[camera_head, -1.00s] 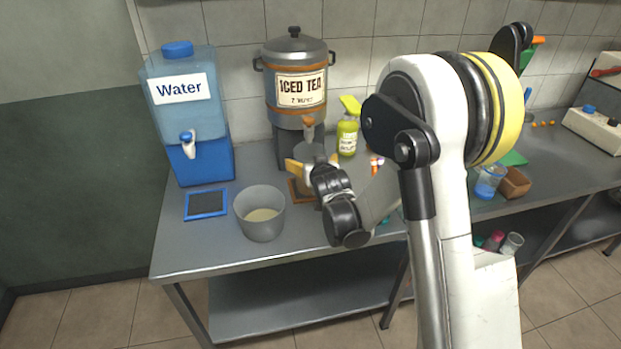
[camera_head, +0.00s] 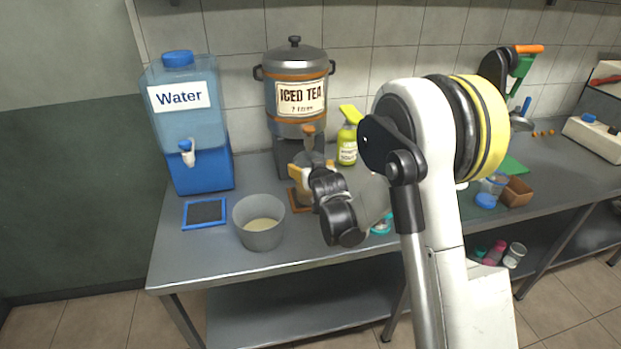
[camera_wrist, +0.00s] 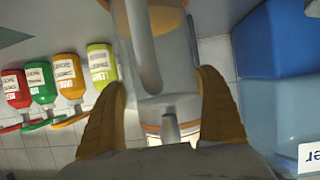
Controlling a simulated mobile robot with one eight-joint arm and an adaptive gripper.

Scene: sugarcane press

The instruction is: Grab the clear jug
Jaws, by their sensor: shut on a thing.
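The clear jug (camera_head: 311,158) stands below the tap of the iced tea dispenser (camera_head: 297,95), largely hidden behind my wrist in the head view. In the wrist view the clear jug (camera_wrist: 160,80) lies between the two orange fingers, with its handle towards the camera and a brownish tint in part of it. My gripper (camera_head: 312,172) is shut on the jug; its fingers (camera_wrist: 163,85) sit on either side of it. I cannot tell whether the jug's base touches the wooden coaster (camera_head: 294,203).
The blue water dispenser (camera_head: 187,130) stands left, with a black pad (camera_head: 205,212) and a grey pot (camera_head: 262,238) before it. A yellow-green bottle (camera_head: 347,145) is close on the right. Several sauce bottles (camera_wrist: 68,75) show in the wrist view.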

